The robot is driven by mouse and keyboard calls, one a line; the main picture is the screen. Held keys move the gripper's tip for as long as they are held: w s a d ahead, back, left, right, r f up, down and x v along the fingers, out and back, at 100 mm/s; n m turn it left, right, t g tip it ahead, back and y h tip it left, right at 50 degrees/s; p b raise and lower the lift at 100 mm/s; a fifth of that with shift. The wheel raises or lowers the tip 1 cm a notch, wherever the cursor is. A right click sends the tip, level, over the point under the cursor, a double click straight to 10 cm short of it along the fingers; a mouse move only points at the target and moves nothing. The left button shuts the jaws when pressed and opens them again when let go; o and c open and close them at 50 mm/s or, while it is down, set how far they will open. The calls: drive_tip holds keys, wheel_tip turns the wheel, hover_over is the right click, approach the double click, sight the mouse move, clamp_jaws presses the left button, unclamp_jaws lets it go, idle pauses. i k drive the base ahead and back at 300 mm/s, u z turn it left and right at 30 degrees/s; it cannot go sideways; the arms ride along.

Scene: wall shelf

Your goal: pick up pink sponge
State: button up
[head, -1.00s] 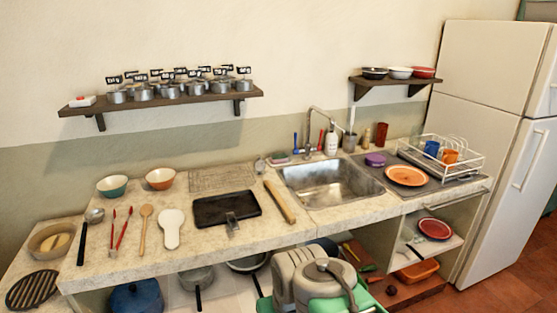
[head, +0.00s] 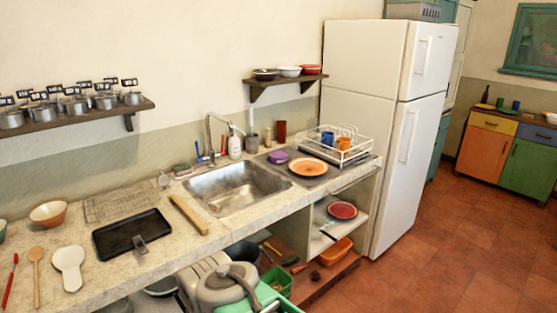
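A small pinkish and green item (head: 182,170) lies at the back of the counter, left of the sink by the wall. It may be the pink sponge, but it is too small to tell. My gripper does not show; only grey parts of my arm (head: 228,284) show at the bottom, in front of the counter. Nothing of mine touches the counter top items.
The sink (head: 235,188) has a tap and a white soap bottle (head: 235,146) behind it. A wooden board (head: 188,214) and black tray (head: 132,234) lie left of it. A dish rack (head: 340,146) stands right. Red tiled floor (head: 450,240) is free at right.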

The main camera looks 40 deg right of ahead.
sight(182, 169)
drive_tip(key=k, duration=0.4)
drive_tip(key=z, duration=1.15)
drive_tip(key=i, duration=1.25)
drive_tip(key=u, duration=0.45)
drive_tip(key=i, duration=0.95)
drive_tip(key=u, duration=0.7)
